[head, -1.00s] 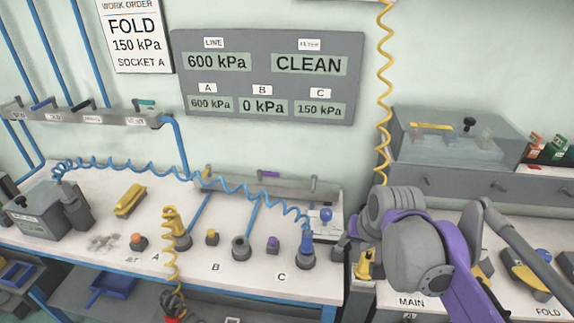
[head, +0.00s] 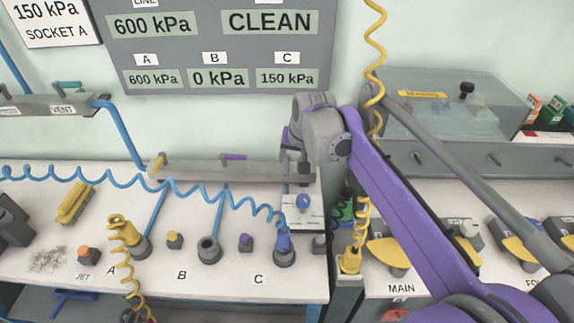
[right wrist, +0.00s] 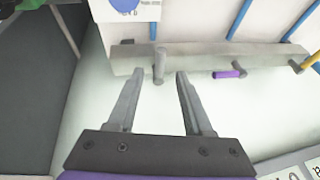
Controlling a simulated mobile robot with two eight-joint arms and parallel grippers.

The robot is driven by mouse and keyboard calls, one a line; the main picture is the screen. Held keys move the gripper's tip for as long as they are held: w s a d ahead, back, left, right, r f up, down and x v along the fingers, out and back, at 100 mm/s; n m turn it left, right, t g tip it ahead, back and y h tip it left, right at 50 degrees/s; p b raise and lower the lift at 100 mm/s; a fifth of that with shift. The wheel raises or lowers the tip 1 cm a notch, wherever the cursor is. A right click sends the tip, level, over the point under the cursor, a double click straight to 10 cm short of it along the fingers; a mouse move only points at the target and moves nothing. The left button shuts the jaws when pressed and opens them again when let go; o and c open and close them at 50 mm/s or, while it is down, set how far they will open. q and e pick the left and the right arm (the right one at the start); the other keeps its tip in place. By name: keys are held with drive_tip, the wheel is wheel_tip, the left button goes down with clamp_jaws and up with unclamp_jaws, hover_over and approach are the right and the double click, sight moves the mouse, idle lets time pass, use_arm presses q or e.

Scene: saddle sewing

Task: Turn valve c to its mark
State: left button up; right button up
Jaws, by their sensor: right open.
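Valve c is the grey handle (right wrist: 158,66) on the long grey manifold bar (right wrist: 195,58) in the right wrist view, where the picture is upside down. My right gripper (right wrist: 160,76) is open, its two fingertips close to the handle and on either side of it in the picture; I cannot tell whether they touch it. In the head view my right gripper (head: 291,148) is over the right end of the manifold (head: 205,172), partly covering valve c. The purple valve handle (head: 233,156) and yellow one (head: 157,164) are further left. My left gripper is not in view.
The wall display (head: 210,48) reads C 150 kPa. Below the manifold, sockets and coloured buttons line the bench (head: 60,255), with a coiled blue hose (head: 120,182) crossing in front. A yellow coiled hose (head: 375,40) hangs near my right arm. A clear-lidded box (head: 450,105) stands right.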

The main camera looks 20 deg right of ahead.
sight(287, 168)
drive_tip(key=x, duration=0.5)
drive_tip(key=shift+w, duration=0.1)
clamp_jaws()
idle(1.3)
